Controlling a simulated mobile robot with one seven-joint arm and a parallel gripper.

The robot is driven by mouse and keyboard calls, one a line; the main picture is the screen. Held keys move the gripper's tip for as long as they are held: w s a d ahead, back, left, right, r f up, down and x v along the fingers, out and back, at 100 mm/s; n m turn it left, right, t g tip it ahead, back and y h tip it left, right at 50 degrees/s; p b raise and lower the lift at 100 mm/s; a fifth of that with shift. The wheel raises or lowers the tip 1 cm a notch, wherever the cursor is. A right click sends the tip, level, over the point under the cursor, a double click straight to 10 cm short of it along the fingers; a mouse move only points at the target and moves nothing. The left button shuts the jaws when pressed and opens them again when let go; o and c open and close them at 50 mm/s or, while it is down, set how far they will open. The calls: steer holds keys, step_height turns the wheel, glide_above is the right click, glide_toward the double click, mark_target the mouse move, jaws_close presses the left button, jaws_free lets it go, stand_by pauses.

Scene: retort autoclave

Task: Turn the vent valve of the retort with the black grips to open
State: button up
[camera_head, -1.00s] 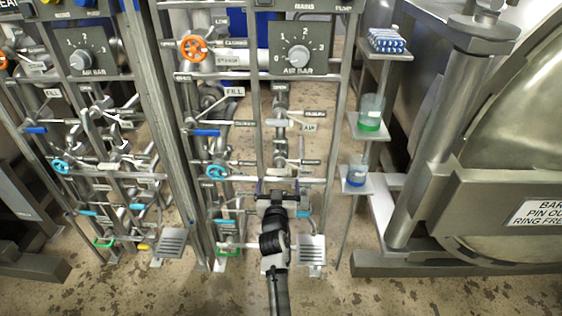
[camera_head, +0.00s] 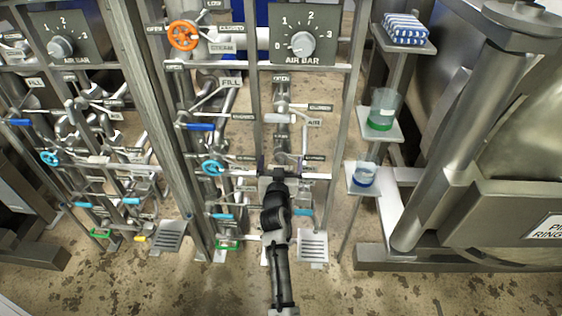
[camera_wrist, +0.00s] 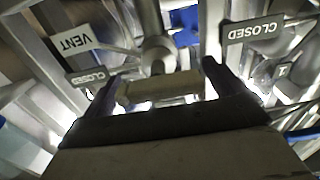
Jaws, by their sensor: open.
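My gripper (camera_head: 280,165) is at the lower part of the right-hand valve panel, in front of the pipes below the AIR valve. In the wrist view its two dark fingers (camera_wrist: 158,76) are apart. A pale grey bar-shaped handle (camera_wrist: 160,87) lies between them, with a gap at each side; I cannot tell if it touches. A VENT label (camera_wrist: 75,42) is at the upper left of it, with a CLOSED plate (camera_wrist: 88,78) below. Another CLOSED plate (camera_wrist: 254,32) is at the upper right. In the head view my gripper hides the handle. No black grips can be made out.
An orange handwheel (camera_head: 183,35) and an AIR BAR dial (camera_head: 301,42) are above. A blue handwheel (camera_head: 212,168) and crowded pipes are at left. Shelves with a green-liquid beaker (camera_head: 383,108) and a blue-liquid beaker (camera_head: 364,174) stand close at right, before a large steel vessel (camera_head: 515,150).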

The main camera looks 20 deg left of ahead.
steer(key=shift+c, duration=0.4)
steer(key=c, duration=0.9)
steer(key=shift+a+n, duration=0.2)
steer(key=shift+n, duration=2.6)
steer(key=o, duration=1)
